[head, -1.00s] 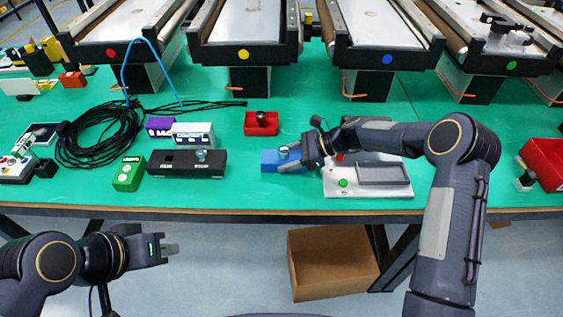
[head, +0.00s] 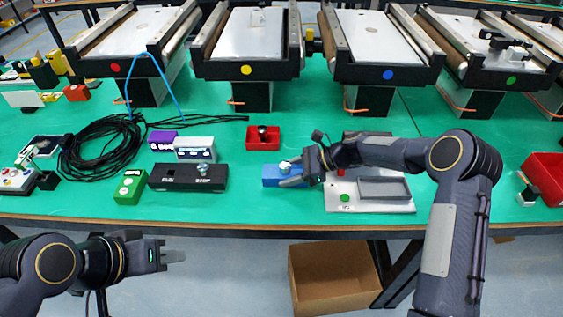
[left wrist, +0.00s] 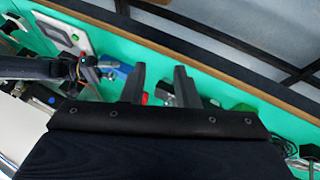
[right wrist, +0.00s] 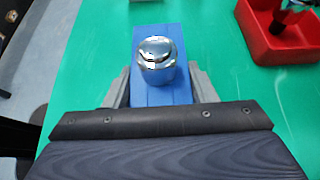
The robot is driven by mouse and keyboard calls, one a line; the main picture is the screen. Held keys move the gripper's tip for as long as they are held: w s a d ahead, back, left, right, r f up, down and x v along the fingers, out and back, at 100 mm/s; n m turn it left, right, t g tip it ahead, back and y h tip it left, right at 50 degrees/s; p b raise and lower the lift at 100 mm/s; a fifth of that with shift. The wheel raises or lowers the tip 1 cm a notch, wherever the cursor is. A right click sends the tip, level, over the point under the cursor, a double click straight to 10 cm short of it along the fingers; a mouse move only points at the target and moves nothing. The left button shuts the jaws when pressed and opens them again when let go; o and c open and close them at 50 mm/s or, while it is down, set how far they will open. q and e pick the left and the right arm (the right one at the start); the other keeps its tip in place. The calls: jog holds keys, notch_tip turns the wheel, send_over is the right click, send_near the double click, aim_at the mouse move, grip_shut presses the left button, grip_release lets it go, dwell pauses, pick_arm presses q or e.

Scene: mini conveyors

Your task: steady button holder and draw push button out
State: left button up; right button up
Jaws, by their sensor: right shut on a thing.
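The blue button holder (head: 270,177) lies on the green table, left of the grey metal plate. A silver push button (right wrist: 156,62) stands upright in the holder's top; it also shows in the head view (head: 285,165). My right gripper (right wrist: 158,93) is shut on the blue holder, one finger against each long side, with the button above the fingers. In the head view my right gripper (head: 292,174) reaches in from the right. My left gripper (head: 175,256) is empty in front of the table edge. Its two fingers stand apart in the left wrist view (left wrist: 160,85).
A red tray (head: 263,145) with a dark knob stands behind the holder. A black RUN/STOP box (head: 187,184) and a green block (head: 130,187) lie to the left. A fixture plate (head: 370,205) is close on the right. A cardboard box (head: 332,280) is below.

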pick_arm(q)
jog(key=o, duration=0.6)
jog(key=shift+m+g, duration=0.4)
jog(key=shift+m, duration=0.3)
jog(key=w+r, duration=0.1)
jog(key=w, duration=0.4)
jog(key=w+r, duration=0.1)
jog(key=w, duration=0.1)
jog(key=shift+w+d+r, duration=0.35)
jog(key=shift+d, duration=0.05)
pick_arm(e)
jog(key=shift+s+f, duration=0.1)
jog(key=shift+f, duration=0.1)
jog(key=shift+d, duration=0.1)
pick_arm(q)
jog(key=m+y, duration=0.3)
jog(key=m, duration=0.1)
send_near(285, 163)
jog(key=x, duration=1)
jog(key=shift+f, duration=0.1)
jog(key=shift+g, duration=0.3)
jog(key=c, duration=1.1)
